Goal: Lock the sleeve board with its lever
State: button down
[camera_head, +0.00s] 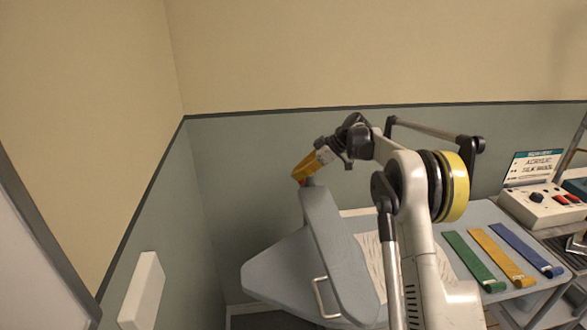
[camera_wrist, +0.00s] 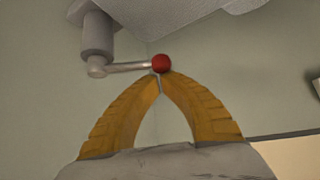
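The sleeve board (camera_head: 338,252) is a long grey padded board above the wider ironing table; part of a pale underside (camera_wrist: 205,12), probably the board's, shows at the top of the wrist view. Under it, a grey cylinder (camera_wrist: 97,36) carries a short metal lever (camera_wrist: 126,67) that points right and ends in a red ball knob (camera_wrist: 161,63). My gripper (camera_wrist: 159,76) has yellow fingers with their tips together, right at the knob. The knob shows at the tips, not between the fingers; contact is unclear. In the head view my gripper (camera_head: 303,178) is at the board's far end.
The grey table (camera_head: 275,268) extends under and left of the board, with a metal handle (camera_head: 318,297) beside it. Green (camera_head: 474,262), orange (camera_head: 500,257) and blue (camera_head: 527,250) strips lie at right, near a control box (camera_head: 540,207). Walls stand behind and left.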

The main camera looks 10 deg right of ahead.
aim_at(304, 180)
jog(key=shift+s+d+n+g+y+p, duration=0.3)
jog(key=shift+s+d+n+g, duration=0.1)
jog(key=shift+n+g, duration=0.35)
jog(key=shift+s+d, duration=0.5)
jog(key=shift+d, duration=0.05)
jog(key=shift+s+d+p, duration=0.2)
jog(key=shift+d+p, duration=0.15)
jog(key=shift+d, duration=0.25)
jog(key=a+r, duration=0.1)
jog(key=a, duration=0.3)
jog(key=w+p+v, duration=0.1)
jog(key=p+v, duration=0.1)
jog(key=v, duration=0.8)
jog(key=shift+w+d, duration=0.25)
jog(key=shift+w, duration=0.15)
jog(key=shift+r, duration=0.1)
